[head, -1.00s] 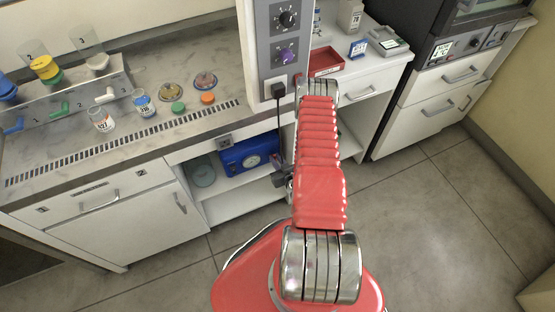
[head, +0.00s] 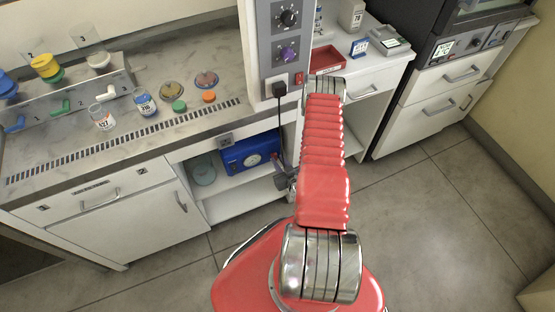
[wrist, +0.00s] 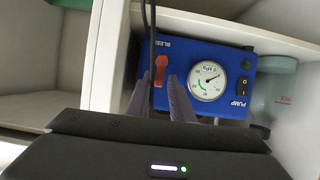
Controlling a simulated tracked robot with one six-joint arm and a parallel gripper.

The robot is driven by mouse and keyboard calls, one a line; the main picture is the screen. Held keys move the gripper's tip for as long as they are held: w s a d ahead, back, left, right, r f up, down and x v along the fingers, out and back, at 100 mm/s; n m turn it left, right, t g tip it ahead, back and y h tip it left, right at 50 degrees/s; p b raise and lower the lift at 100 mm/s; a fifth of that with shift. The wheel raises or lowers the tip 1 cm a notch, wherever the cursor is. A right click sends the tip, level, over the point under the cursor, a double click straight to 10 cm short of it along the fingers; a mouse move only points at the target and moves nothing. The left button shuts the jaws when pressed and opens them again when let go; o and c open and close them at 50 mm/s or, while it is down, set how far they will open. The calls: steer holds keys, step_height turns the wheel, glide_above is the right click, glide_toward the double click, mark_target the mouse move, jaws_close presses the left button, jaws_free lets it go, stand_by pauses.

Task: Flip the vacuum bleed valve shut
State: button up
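The blue vacuum pump (head: 250,152) sits on the open shelf under the bench; in the wrist view its front panel (wrist: 228,52) fills the middle. It has a round gauge (wrist: 208,81), a black PUMP switch (wrist: 243,86) and a red bleed valve lever (wrist: 160,70) below the BLEED label. The lever points along the picture's vertical. My gripper (wrist: 158,82) is open, its two grey-purple fingers apart on either side of the lever's lower part; contact cannot be told. In the head view my gripper (head: 284,178) is small and partly hidden beside my arm.
A black cable (wrist: 149,40) runs down across the wrist view, close to the lever and left finger. A white shelf wall (wrist: 108,60) stands left of the pump. A translucent bottle (wrist: 275,95) is to its right. Bench bottles and dishes stand above.

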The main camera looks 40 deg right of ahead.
steer(key=v, duration=1.1)
steer(key=shift+s, duration=0.1)
